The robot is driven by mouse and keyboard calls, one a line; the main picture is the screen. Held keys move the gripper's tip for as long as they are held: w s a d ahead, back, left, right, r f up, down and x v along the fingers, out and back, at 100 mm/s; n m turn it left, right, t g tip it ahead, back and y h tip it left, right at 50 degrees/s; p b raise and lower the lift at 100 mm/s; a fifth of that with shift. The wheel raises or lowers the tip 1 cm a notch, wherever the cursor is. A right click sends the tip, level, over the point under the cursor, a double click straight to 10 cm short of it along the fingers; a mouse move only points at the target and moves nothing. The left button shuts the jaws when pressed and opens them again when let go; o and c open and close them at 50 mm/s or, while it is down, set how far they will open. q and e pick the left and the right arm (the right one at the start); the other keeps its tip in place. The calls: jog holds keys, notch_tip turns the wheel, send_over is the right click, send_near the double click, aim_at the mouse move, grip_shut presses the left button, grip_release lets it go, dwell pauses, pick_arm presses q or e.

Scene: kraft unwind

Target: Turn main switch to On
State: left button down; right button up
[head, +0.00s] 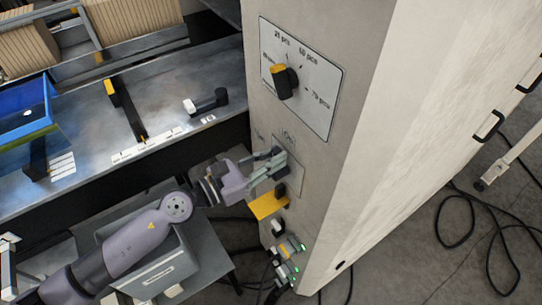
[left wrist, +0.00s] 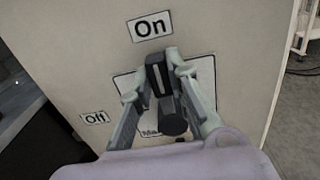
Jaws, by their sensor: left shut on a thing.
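The main switch (left wrist: 157,78) is a dark rotary handle with a white stripe. It sits on a white plate on the cabinet front, and its striped end points up towards the "On" label (left wrist: 150,26). The "Off" label (left wrist: 95,118) is at the lower left. My left gripper (left wrist: 158,84) is shut on the handle, with one finger on each side. In the head view my left gripper (head: 275,162) is at the cabinet's front panel and hides most of the switch. My right gripper is not in view.
Above the switch is a selector dial (head: 285,82) with printed settings. Below are a yellow plate (head: 268,204) and several small connectors with green lights (head: 288,262). A metal table (head: 160,95) with a blue bin (head: 25,115) is at the left. Cables (head: 480,225) lie on the right floor.

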pick_arm(q)
jog(key=shift+f, duration=0.15)
jog(key=c, duration=1.5)
grip_release()
jog(key=v, duration=1.2)
